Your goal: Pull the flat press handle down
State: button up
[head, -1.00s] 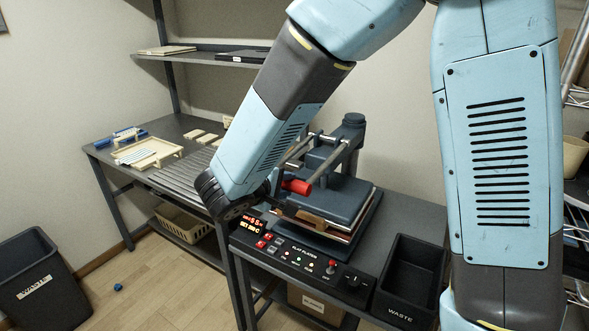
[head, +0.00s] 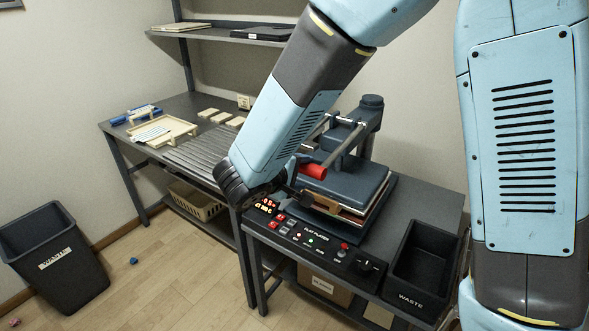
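The flat press (head: 350,185) stands on the dark bench, with a dark upper platen close above its base. A light and brown layer shows along the front edge between them. The press handle has a red grip (head: 313,171) at the end of metal arms and sits above the platen's left front. My arm comes down from the top, and its dark wrist is left of the grip. My gripper (head: 288,187) is just left of and below the red grip, mostly hidden by my forearm and wrist. I cannot tell whether it touches the grip or whether its fingers are open.
A control panel (head: 310,240) with lit digits and buttons runs along the bench front. A black waste tray (head: 422,268) is right of the press. A side table with a cream tray (head: 160,131) is at left. A waste bin (head: 55,258) stands on the floor.

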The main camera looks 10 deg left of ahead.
jog(key=shift+a+r, duration=0.1)
dwell(0.4)
jog(key=v, duration=1.3)
jog(key=shift+s+a, duration=0.15)
jog(key=shift+s, duration=0.15)
